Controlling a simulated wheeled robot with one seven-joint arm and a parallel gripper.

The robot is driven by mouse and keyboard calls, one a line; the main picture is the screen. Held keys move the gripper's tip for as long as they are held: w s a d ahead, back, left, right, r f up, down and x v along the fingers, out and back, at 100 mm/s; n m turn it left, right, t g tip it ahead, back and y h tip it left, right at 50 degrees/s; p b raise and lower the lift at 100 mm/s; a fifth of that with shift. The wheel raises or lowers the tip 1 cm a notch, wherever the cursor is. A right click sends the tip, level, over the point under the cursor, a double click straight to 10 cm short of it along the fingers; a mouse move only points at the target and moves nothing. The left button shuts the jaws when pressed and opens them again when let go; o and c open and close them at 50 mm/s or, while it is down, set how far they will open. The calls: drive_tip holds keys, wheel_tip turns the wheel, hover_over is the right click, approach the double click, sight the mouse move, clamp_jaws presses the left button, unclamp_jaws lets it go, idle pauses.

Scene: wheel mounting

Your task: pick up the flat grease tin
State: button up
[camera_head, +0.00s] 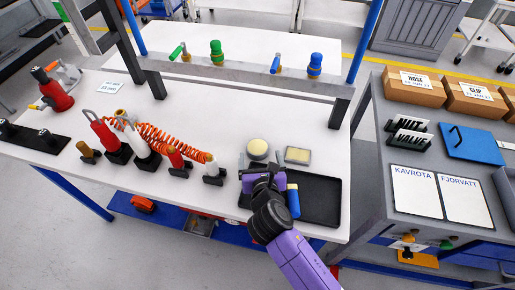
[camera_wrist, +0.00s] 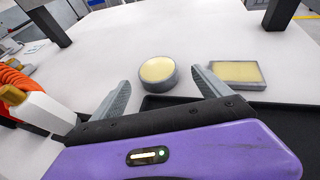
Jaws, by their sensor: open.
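Two grey tins with pale yellow tops stand on the white table just beyond the black tray. One is a round tin (camera_head: 258,149), which also shows in the wrist view (camera_wrist: 158,72). The other is a flat rectangular tin (camera_head: 297,155) to its right, also in the wrist view (camera_wrist: 237,73). My gripper (camera_head: 263,170) is over the far left part of the tray, short of both tins. In the wrist view its fingers (camera_wrist: 160,88) are apart and empty. The round tin appears ahead between them, and the rectangular tin lies beyond the right finger.
The black tray (camera_head: 322,200) holds a blue cylinder (camera_head: 293,203) right of my gripper. Several tools with an orange coiled hose (camera_head: 165,140) stand to the left. A grey rack post (camera_head: 339,113) rises behind and right of the tins. The table around the tins is clear.

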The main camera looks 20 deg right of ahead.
sight(258, 148)
drive_tip(key=x, duration=0.5)
drive_tip(key=shift+w+f, duration=0.1)
drive_tip(key=shift+w, duration=0.3)
drive_tip(key=shift+a, duration=0.1)
drive_tip(key=shift+c, duration=0.5)
drive_tip(key=c, duration=1.4)
drive_tip(key=shift+c, duration=1.2)
